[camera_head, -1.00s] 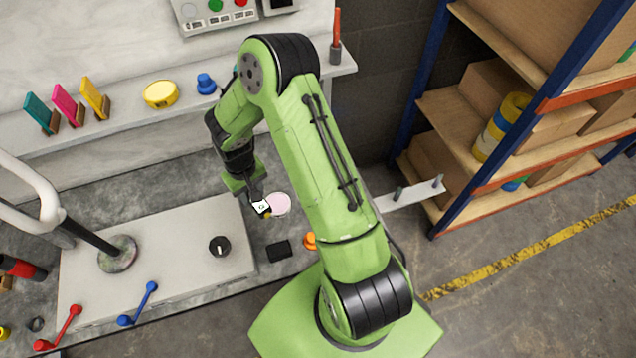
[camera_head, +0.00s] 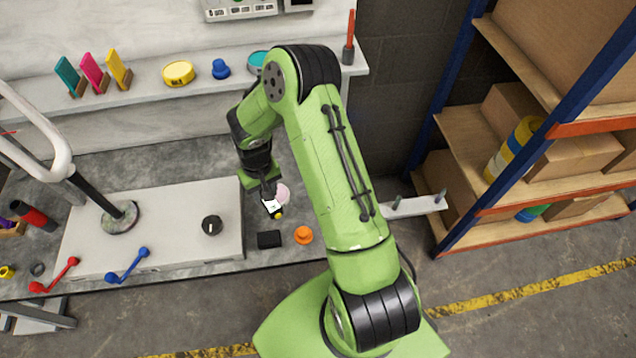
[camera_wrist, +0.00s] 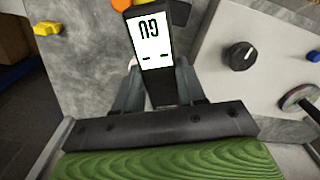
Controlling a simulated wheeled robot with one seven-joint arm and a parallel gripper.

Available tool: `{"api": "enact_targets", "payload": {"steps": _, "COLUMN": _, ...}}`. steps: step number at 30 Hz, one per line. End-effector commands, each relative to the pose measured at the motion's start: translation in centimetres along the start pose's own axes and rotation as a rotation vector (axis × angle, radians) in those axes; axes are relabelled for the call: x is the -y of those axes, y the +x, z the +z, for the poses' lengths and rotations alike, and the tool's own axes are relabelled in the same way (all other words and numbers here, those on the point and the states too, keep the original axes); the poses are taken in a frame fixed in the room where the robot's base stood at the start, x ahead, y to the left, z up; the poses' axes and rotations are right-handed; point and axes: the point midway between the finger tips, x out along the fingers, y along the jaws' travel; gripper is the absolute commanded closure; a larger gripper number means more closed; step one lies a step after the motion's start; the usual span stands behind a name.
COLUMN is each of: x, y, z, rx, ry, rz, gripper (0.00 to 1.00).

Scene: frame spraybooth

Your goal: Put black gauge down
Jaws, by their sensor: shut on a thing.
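The black gauge (camera_head: 272,206) with a white display is in my gripper (camera_head: 268,196), above the grey workbench (camera_head: 130,160). In the wrist view the gauge (camera_wrist: 151,48) stands up between the two fingers of my gripper (camera_wrist: 155,85), with its screen facing the camera. The fingers are shut on its lower part. In the head view, the gauge is just in front of a pink disc (camera_head: 284,192) and behind a flat black block (camera_head: 268,239). I cannot tell its exact height above the bench.
An orange knob-like piece (camera_head: 303,235) lies beside the black block. A raised pale plate (camera_head: 170,225) with a black dial (camera_head: 212,225) is to the left. A back ledge (camera_head: 140,88) holds coloured pieces. A shelf rack (camera_head: 450,130) stands right. Bare bench shows around the block.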

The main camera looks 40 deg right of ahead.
Motion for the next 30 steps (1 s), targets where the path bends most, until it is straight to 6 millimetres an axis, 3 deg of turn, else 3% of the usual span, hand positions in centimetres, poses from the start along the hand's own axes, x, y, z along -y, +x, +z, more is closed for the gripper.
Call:
{"api": "enact_targets", "payload": {"steps": 8, "x": -2.9, "y": 2.6, "z": -2.6, "rx": 0.003, "ry": 0.089, "rz": -0.011, "gripper": 0.96}}
{"api": "enact_targets", "payload": {"steps": 14, "x": -6.7, "y": 5.1, "z": -5.1, "rx": 0.005, "ry": 0.18, "rz": -0.019, "gripper": 0.96}}
{"api": "enact_targets", "payload": {"steps": 24, "x": -18.8, "y": 10.6, "z": -9.4, "rx": -0.005, "ry": 0.367, "rz": -0.009, "gripper": 0.96}}
{"api": "enact_targets", "payload": {"steps": 30, "x": -22.4, "y": 11.1, "z": -9.9, "rx": -0.007, "ry": 0.401, "rz": 0.006, "gripper": 0.96}}
